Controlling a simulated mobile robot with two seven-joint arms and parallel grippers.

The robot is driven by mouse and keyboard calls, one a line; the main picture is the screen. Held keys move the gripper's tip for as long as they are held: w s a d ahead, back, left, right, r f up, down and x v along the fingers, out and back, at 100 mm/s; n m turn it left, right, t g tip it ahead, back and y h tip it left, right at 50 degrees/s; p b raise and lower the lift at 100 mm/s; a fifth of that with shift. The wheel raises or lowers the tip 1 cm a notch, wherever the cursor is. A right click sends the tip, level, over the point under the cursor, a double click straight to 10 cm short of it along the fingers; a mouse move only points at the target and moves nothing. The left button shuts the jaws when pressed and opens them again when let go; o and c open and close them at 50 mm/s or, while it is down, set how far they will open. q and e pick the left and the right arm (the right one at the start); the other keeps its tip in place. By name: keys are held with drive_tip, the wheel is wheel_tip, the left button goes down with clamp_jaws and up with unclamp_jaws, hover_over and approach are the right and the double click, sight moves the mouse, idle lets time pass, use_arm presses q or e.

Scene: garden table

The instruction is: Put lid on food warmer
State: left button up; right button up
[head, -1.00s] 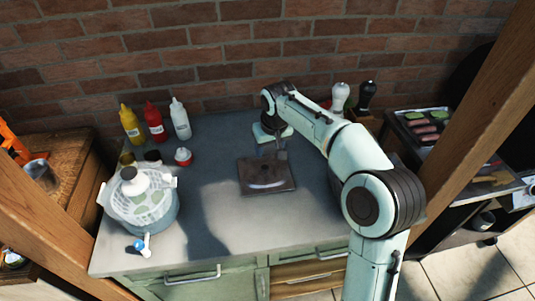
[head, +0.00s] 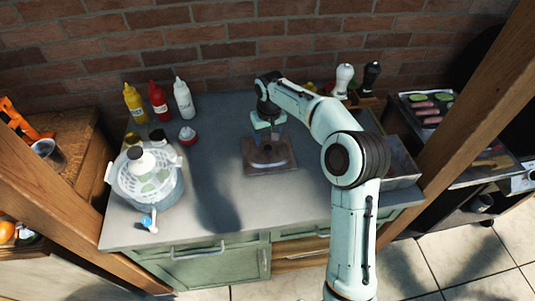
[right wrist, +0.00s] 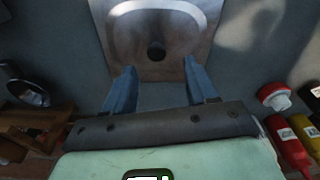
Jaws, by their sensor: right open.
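A flat, roughly square metal lid (head: 281,160) lies on the grey table, with the right gripper above its back part. In the right wrist view the lid (right wrist: 183,58) shows a raised panel and a dark round knob (right wrist: 156,50). My right gripper (head: 270,128) is open and empty; its two blue fingers (right wrist: 158,68) point toward the lid, with the knob lined up between them just past the tips. An open metal container, seemingly the food warmer (head: 403,168), stands at the table's right end, partly hidden by my right arm. My left gripper is out of view.
Yellow (head: 135,103), red (head: 158,103) and white (head: 183,99) bottles stand at the back left. A salad spinner (head: 147,180) is at the left. White (head: 343,80) and black (head: 370,78) mills stand at the back right. The table's front middle is clear.

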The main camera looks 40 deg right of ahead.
sight(268, 147)
drive_tip(key=f, duration=0.4)
drive_tip(key=shift+s+d, duration=0.1)
drive_tip(key=shift+d, duration=0.1)
drive_tip(key=shift+f, duration=0.35)
drive_tip(key=c, duration=1)
drive_tip(key=shift+r, duration=0.1)
clamp_jaws()
drive_tip(key=shift+r, duration=0.15)
